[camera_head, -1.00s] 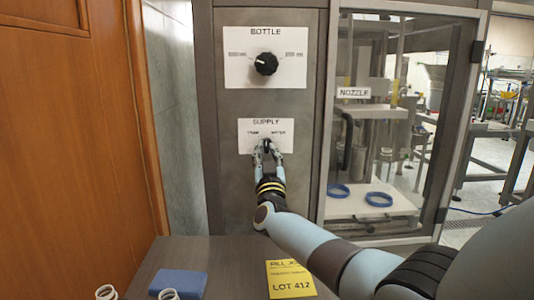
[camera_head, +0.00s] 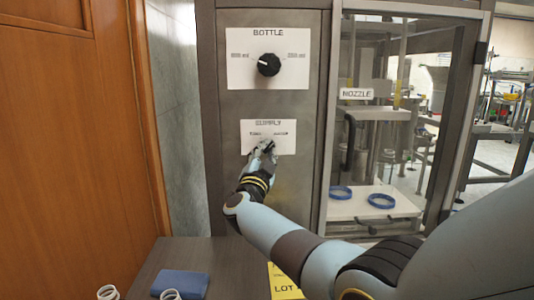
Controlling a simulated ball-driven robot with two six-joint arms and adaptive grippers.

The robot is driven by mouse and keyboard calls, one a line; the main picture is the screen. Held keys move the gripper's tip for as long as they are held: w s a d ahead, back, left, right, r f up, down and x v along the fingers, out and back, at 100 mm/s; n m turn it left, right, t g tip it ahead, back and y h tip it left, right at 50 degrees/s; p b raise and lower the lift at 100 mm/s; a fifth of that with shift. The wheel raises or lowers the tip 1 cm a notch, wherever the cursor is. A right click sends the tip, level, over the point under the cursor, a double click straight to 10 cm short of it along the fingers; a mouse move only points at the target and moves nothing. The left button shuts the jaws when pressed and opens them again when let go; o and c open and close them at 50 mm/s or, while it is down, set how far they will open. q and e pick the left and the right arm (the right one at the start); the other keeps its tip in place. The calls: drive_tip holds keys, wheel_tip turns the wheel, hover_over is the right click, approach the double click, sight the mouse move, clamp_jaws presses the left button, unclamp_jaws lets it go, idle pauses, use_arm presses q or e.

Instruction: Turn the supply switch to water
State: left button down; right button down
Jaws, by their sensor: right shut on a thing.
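The supply panel (camera_head: 285,132) is a white label on the grey cabinet front, below the bottle panel. My right gripper (camera_head: 266,147) is at its lower middle, shut on the dark supply switch, which is mostly hidden by the fingers. The label words are partly blurred, and I cannot tell which way the switch points. My left gripper is not in view.
The black bottle knob (camera_head: 268,65) is above on its own white panel. A glass door (camera_head: 400,120) at the right encloses the nozzle and blue rings (camera_head: 381,201). A dark table (camera_head: 228,262) below holds a blue pad (camera_head: 180,283), white coils and a yellow lot card (camera_head: 284,284).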

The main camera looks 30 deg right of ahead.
drive_tip(key=shift+m+g, duration=0.3)
drive_tip(key=shift+m, duration=0.3)
drive_tip(key=c, duration=1.3)
unclamp_jaws()
drive_tip(key=shift+c, duration=0.2)
drive_tip(key=v, duration=1.2)
drive_tip(key=shift+s+f, duration=0.1)
